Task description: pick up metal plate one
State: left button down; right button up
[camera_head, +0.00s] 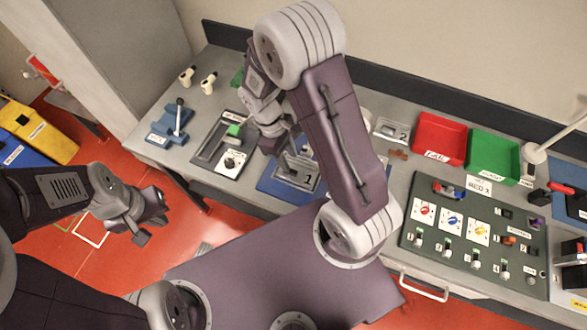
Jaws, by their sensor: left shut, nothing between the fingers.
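Metal plate one (297,179) is a grey plate marked "1". It lies on a blue base (267,187) on the bench, partly hidden by my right arm. My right gripper (284,157) points down just above the plate's upper left part. Its fingers are small and partly hidden, so I cannot tell whether they are open or touch the plate. My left gripper (143,222) is shut and empty, off the bench's front edge over the red floor, far from the plate.
A grey plate marked "2" (390,130) lies behind my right arm. A red bin (440,121) and a green bin (493,142) stand at the back right. A dark panel (425,205) with cards and switches is at the right. A blue lever press (160,137) stands at the left.

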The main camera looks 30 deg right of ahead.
aim_at(295, 172)
jog(key=x, duration=0.3)
jog(key=shift+f, duration=0.25)
jog(key=shift+w+d+p+x, duration=0.1)
jog(key=shift+w+p+x, duration=0.2)
jog(key=shift+x, duration=1.1)
jog(key=shift+w+d+p+x, duration=0.1)
jog(key=shift+p+x, duration=0.3)
jog(key=shift+x, duration=0.95)
jog(key=shift+s, duration=0.1)
grip_shut()
